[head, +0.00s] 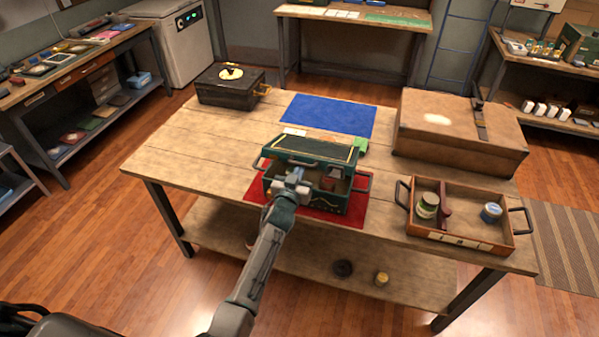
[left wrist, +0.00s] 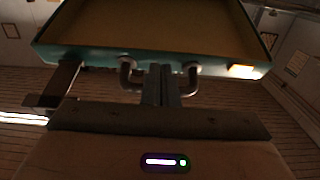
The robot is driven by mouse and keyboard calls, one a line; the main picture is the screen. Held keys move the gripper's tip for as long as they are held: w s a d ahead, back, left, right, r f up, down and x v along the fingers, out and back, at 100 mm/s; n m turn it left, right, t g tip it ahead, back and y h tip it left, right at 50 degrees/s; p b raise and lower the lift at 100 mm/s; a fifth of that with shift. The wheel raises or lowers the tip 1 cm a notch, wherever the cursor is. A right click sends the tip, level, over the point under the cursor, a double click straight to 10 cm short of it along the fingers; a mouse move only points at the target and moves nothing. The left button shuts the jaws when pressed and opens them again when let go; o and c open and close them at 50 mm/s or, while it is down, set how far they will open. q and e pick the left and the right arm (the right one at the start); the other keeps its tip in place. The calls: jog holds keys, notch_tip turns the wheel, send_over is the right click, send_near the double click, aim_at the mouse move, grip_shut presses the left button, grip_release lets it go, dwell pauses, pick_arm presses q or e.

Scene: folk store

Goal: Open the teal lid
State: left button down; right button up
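A teal box (head: 357,206) stands on the red mat (head: 256,190) near the table's front edge. Its teal lid (head: 312,151) is raised off the front, and I see into the open front below it. In the left wrist view the lid (left wrist: 100,55) fills the top, with a dark bent handle (left wrist: 126,78) on its edge. My left gripper (head: 297,174) is in front of the box. Its fingers (left wrist: 162,85) are together across the middle of the handle, between its two posts. The part of the handle between them is hidden. My right gripper is not in view.
A black box (head: 231,86) sits at the back left. The table's left part is clear.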

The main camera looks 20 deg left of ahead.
aim_at(302, 158)
pick_arm(q)
jog(key=shift+w+r+p, duration=0.3)
jog(key=shift+r+p, duration=0.25)
jog(key=shift+r, duration=0.45)
jog(key=shift+w+r+p, duration=0.3)
jog(key=shift+r+p, duration=0.05)
jog(key=shift+r, duration=0.2)
jog(key=shift+w+r+p, duration=0.3)
jog(key=shift+r+p, duration=0.05)
jog(key=shift+r, duration=0.15)
jog(key=shift+f, duration=0.15)
